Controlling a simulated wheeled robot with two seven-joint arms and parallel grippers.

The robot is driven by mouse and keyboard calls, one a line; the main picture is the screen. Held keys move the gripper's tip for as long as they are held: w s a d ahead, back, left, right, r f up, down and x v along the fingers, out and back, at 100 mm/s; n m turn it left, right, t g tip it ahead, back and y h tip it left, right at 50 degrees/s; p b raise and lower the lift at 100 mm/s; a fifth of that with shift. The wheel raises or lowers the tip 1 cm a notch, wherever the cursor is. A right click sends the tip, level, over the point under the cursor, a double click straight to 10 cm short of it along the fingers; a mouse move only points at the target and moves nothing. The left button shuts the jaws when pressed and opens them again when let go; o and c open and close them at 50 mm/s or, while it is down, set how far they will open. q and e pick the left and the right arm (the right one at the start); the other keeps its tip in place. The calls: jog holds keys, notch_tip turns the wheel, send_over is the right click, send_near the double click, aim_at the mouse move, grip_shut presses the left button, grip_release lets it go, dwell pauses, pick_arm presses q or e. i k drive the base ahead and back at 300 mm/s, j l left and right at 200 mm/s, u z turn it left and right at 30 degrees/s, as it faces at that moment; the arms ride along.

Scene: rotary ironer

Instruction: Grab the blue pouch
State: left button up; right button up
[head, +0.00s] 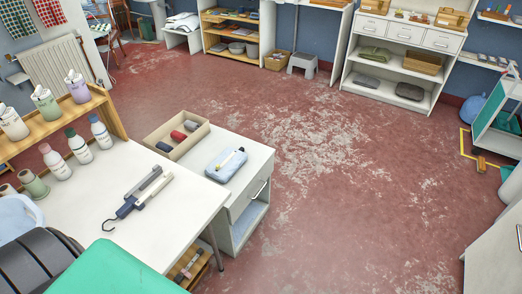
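A light blue pouch (213,168) lies on the white top of a low drawer cabinet (252,160), near the middle of the view. A thin yellow and dark item (232,158) lies across the top of the pouch. Neither of my grippers shows in the head view, so I cannot see their state or how far they are from the pouch.
An open wooden box (153,137) with red and dark rolled items stands just behind the pouch. A white table (85,218) at left holds a hooked grey tool (138,198) and several bottles. Red floor (330,190) right of the cabinet is clear.

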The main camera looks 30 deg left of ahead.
aim_at(231, 159)
jog(key=i+l+u, duration=0.1)
jog(key=i, duration=0.45)
jog(key=i+l+u, duration=0.1)
jog(key=i, duration=0.45)
jog(key=i+l+u, duration=0.1)
jog(key=i+l, duration=0.15)
jog(key=i, duration=0.3)
jog(key=i+l+u, duration=0.1)
jog(key=i+u, duration=0.2)
jog(key=u, duration=0.15)
jog(key=i+l+u, duration=0.15)
jog(key=u, duration=0.35)
jog(key=i+l+u, duration=0.3)
jog(key=u, duration=0.15)
jog(key=i+l+u, duration=0.2)
jog(key=l+u, duration=0.25)
jog(key=j, duration=0.1)
